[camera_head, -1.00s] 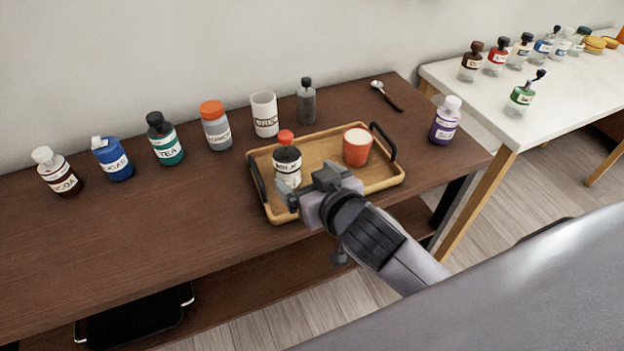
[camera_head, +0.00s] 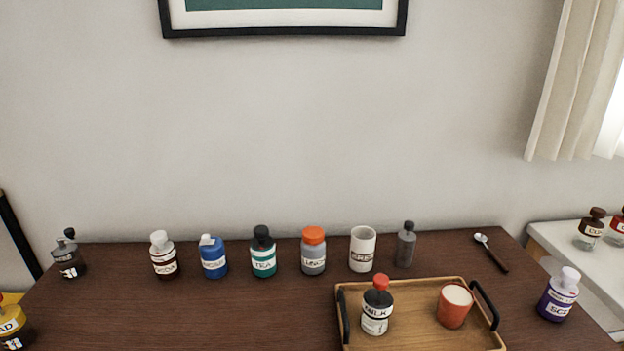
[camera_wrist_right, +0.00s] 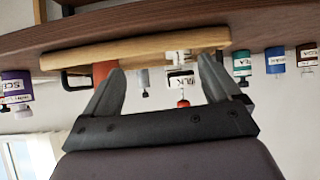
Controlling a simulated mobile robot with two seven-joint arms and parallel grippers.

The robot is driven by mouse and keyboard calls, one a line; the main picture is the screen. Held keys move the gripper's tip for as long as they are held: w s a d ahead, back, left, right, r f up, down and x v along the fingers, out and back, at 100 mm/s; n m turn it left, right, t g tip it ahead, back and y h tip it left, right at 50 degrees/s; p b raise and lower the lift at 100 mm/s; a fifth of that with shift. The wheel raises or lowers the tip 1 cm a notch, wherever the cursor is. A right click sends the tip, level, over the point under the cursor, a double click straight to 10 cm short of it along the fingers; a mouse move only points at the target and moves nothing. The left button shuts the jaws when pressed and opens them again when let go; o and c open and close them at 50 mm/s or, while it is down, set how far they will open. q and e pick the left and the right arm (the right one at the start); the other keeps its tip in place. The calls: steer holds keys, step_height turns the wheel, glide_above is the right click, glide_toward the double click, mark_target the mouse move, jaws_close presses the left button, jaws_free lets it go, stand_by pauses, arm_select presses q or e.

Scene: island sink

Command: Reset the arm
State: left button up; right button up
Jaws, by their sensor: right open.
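My right gripper (camera_wrist_right: 160,85) shows in the right wrist view, where the picture is upside down. Its two fingers are apart with nothing held between them. Beyond the fingers are the wooden tray (camera_wrist_right: 140,50) and the milk bottle (camera_wrist_right: 181,82). Neither arm shows in the head view. There the milk bottle (camera_head: 377,308) with a red cap stands upright on the left part of the tray (camera_head: 415,337). An orange cup (camera_head: 454,306) stands on the tray's right part. My left gripper is not in view.
A row of bottles, including the tea bottle (camera_head: 263,252) and a white container (camera_head: 362,249), stands along the back of the brown table (camera_head: 200,310). A spoon (camera_head: 491,252) lies at the back right. A purple bottle (camera_head: 558,294) stands right of the tray. A white table (camera_head: 570,250) is beyond.

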steer(key=s+d+f+n+g, duration=0.1)
steer(key=s+d+f+g, duration=0.25)
steer(key=s, duration=0.45)
steer(key=s+d+f+g, duration=0.2)
steer(key=s+f+g, duration=0.2)
steer(key=s, duration=0.5)
steer(key=w+a+f+t+y, duration=0.1)
steer(key=w+a+f+t, duration=0.2)
steer(key=w+f+t, duration=0.3)
steer(key=shift+w+a+f+n+t+y+p, duration=0.15)
steer(key=shift+w+f+n+t+y+p, duration=0.25)
steer(key=shift+f, duration=0.75)
steer(key=shift+s, duration=0.1)
